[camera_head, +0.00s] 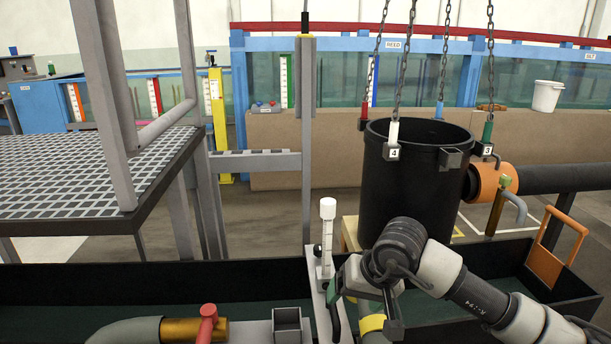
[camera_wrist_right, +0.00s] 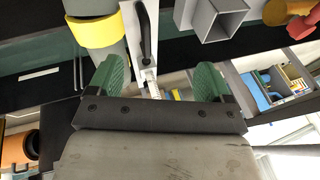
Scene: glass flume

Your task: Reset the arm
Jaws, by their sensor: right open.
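My right arm comes in from the lower right of the head view. Its gripper (camera_head: 335,291) is over the narrow grey plate (camera_head: 322,300), beside the upright white-capped scale post (camera_head: 327,210). In the right wrist view the two green fingers of the right gripper (camera_wrist_right: 160,80) stand wide apart. A strip of scale (camera_wrist_right: 152,86) shows between them, and I cannot tell whether they touch it. The jaws hold nothing that I can see. A black handle (camera_wrist_right: 146,35) lies on the plate just beyond the fingers. My left gripper is out of view.
A black tub (camera_head: 415,180) hangs on chains behind my right arm. A yellow-banded pipe (camera_head: 371,323) is close to the right gripper. A square grey cup (camera_head: 287,325) and a red valve handle (camera_head: 207,325) are to the left. A grated platform (camera_head: 70,170) fills the left side.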

